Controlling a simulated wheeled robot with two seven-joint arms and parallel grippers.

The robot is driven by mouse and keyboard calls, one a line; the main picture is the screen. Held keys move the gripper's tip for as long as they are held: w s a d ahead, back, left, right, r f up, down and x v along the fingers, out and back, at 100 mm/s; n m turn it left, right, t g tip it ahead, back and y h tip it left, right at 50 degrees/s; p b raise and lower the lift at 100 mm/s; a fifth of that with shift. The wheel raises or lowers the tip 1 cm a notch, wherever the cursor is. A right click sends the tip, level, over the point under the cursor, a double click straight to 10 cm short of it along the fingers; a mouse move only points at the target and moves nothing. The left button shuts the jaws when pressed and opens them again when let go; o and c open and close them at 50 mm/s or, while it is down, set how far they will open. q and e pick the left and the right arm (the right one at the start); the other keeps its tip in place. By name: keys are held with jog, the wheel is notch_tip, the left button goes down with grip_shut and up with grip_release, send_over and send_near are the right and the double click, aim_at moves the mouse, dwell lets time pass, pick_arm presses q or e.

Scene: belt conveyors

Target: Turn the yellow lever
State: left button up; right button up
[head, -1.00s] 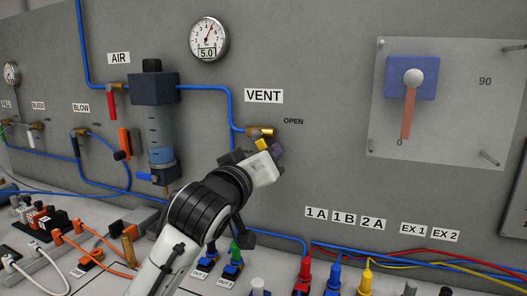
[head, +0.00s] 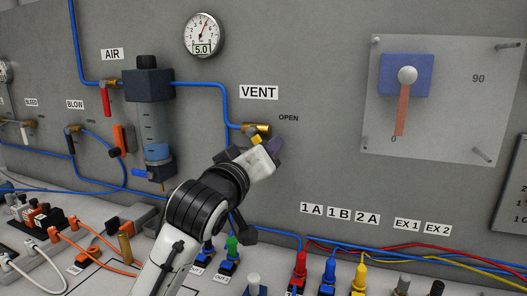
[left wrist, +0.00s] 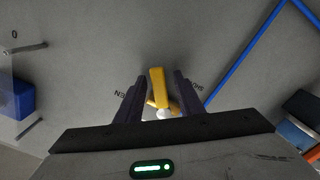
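The yellow lever (head: 256,139) sits on a brass valve (head: 257,129) under the VENT label, left of the word OPEN. My left gripper (head: 262,145) is at the lever, its dark fingers reaching toward the panel. In the left wrist view the yellow lever (left wrist: 158,88) stands between the two fingers of my left gripper (left wrist: 158,95), with a gap on each side. The gripper is open around it. The far end of the valve is partly hidden behind the lever. My right gripper does not show.
A blue hose (head: 228,103) runs into the valve from the left. A red-handled AIR valve (head: 107,101) and a filter bowl (head: 153,130) are further left. A clear plate with a red lever (head: 402,110) is at the right. Cables and coloured plugs (head: 300,268) lie below.

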pick_arm(q)
jog(key=shift+s, duration=0.1)
jog(key=v, duration=1)
jog(key=shift+b, duration=0.3)
